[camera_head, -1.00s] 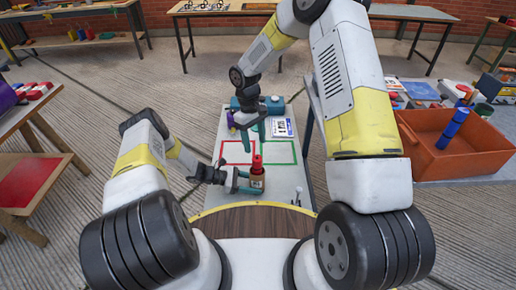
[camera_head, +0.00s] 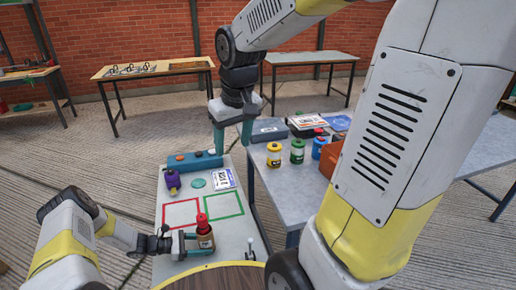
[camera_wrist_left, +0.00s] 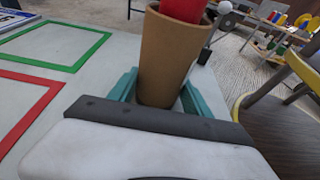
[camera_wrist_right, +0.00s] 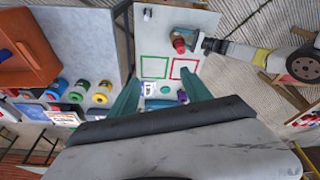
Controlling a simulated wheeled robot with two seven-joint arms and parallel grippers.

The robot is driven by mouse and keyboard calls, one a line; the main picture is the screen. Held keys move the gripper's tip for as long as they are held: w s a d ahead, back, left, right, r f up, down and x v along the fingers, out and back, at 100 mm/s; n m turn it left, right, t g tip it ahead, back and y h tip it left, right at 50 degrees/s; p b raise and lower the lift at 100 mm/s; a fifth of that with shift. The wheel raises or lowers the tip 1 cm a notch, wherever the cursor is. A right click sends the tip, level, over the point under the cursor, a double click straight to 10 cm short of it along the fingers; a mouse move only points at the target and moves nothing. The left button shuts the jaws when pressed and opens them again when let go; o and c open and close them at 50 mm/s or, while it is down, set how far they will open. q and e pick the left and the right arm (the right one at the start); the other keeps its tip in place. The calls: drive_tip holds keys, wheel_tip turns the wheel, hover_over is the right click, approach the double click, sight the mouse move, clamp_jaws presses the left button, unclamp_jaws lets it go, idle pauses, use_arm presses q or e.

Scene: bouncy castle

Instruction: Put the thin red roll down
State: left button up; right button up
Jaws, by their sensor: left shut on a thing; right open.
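The thin red roll (camera_head: 204,226) has a red upper part above a tan, tapered lower part. It stands upright near the front of the grey board (camera_head: 228,243). My left gripper (camera_head: 210,243) is shut on its tan part, as the left wrist view also shows, with teal fingers (camera_wrist_left: 158,92) on both sides. The board carries a red outline (camera_head: 181,201) and a green outline (camera_head: 242,203); the roll is in front of them. My right gripper (camera_head: 231,138) is open and empty above the far end of the board, pointing down.
A purple item (camera_head: 172,181), a teal disc (camera_head: 198,183), a printed card (camera_head: 223,179) and a blue box (camera_head: 195,161) occupy the board's far end. A grey table (camera_head: 280,185) at right holds yellow, green and blue rolls. Both outlines look empty.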

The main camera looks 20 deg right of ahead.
drive_tip(key=s+d+r+m+t, duration=0.1)
drive_tip(key=s+r, duration=0.1)
drive_tip(key=s, duration=0.4)
drive_tip(key=s+d+r+m+t+y, duration=0.1)
drive_tip(key=s+d+r+m+t, duration=0.1)
drive_tip(key=s, duration=0.4)
drive_tip(key=shift+r+y, duration=0.25)
drive_tip(key=shift+y, duration=0.05)
use_arm(q)
drive_tip(key=o, duration=1.1)
drive_tip(key=shift+c, duration=0.2)
drive_tip(key=shift+a, duration=0.1)
